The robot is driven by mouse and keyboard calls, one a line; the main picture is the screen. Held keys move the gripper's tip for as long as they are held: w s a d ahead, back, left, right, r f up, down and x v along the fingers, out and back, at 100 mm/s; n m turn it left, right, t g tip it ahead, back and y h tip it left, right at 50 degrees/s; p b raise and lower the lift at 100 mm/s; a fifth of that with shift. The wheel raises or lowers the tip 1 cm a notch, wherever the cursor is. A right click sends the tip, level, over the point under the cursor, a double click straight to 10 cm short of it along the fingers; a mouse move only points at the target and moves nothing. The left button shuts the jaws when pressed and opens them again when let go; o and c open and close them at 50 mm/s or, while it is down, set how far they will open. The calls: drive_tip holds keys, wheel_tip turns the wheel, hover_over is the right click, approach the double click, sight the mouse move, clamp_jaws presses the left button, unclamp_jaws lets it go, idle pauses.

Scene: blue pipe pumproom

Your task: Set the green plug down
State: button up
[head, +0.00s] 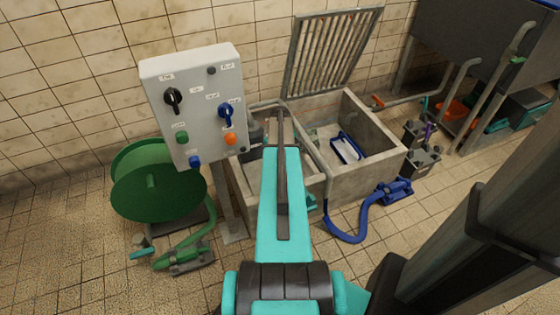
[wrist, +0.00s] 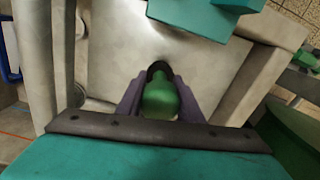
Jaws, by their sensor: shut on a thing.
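The green plug (wrist: 160,100) shows in the middle of the wrist view. My gripper (wrist: 159,92) is shut on it, with one grey-purple finger on each side. A dark round part or opening sits just beyond the plug; I cannot tell which. A pale grey surface lies behind it, and I cannot tell whether the plug touches it. In the head view my teal arm reaches over the left compartment of the concrete basin (head: 382,128), and it hides the plug and most of the gripper.
A grey control box (head: 196,100) on a post stands left of my arm. A green reel (head: 150,190) and green hose (head: 200,236) lie at left. A metal grating (head: 331,50) leans at the basin's back. A blue hose (head: 348,237) lies on the floor at right. Open tiles surround them.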

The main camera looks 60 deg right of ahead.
drive_tip(key=shift+f, duration=0.1)
drive_tip(key=o, duration=1.1)
wheel_tip(320, 180, up, 12)
drive_tip(key=p, duration=0.2)
drive_tip(key=shift+p, duration=0.4)
idle(0.4)
